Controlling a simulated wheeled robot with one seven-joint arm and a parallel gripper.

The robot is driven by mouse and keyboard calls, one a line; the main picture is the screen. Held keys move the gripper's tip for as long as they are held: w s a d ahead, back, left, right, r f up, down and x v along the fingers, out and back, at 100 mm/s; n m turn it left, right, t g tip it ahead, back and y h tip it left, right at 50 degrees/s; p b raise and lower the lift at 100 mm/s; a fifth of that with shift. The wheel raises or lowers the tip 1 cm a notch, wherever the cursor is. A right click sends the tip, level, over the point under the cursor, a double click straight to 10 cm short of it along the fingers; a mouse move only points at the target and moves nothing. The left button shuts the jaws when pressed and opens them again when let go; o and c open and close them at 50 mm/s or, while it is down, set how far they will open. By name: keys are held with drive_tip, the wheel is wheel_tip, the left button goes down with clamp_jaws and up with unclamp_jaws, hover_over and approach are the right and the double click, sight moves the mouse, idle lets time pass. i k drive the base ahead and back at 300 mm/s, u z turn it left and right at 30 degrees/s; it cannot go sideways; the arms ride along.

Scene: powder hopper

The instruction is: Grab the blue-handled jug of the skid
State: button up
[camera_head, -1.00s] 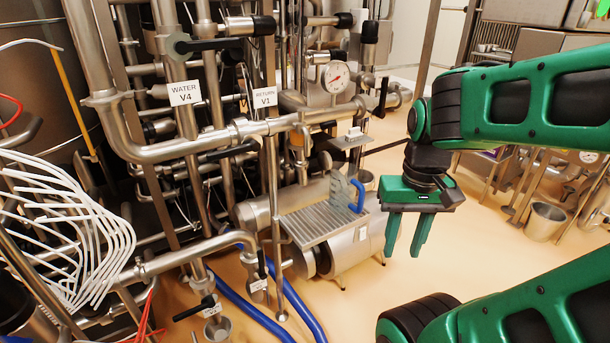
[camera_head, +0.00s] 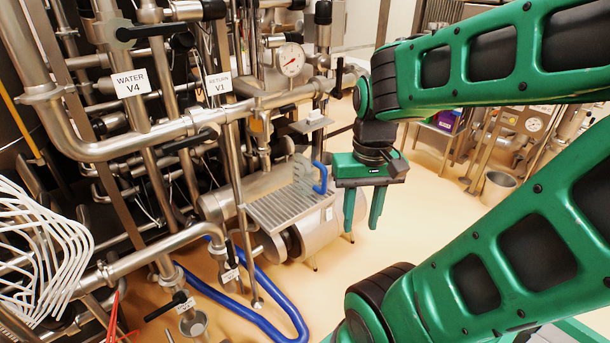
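The jug (camera_head: 303,172) has a clear greyish body and a blue handle (camera_head: 321,178) on its right side. It stands upright at the back right of the skid's ribbed metal platform (camera_head: 285,209), above a steel cylinder. My gripper (camera_head: 363,228) hangs to the right of the jug in the picture, fingers pointing down with a gap between them. It is open and empty, apart from the handle. How far it is from the jug in depth is hard to tell.
Steel pipes with valve labels (camera_head: 131,83) crowd the left and centre. A blue hose (camera_head: 270,322) lies on the floor in front of the skid. A small plate (camera_head: 313,122) stands above and behind the jug. A steel bucket (camera_head: 497,187) is at the right. Floor below the gripper is clear.

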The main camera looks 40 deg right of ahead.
sight(306, 164)
drive_tip(key=k, duration=0.5)
drive_tip(key=z, duration=1.15)
drive_tip(key=i, duration=0.8)
drive_tip(key=z, duration=0.45)
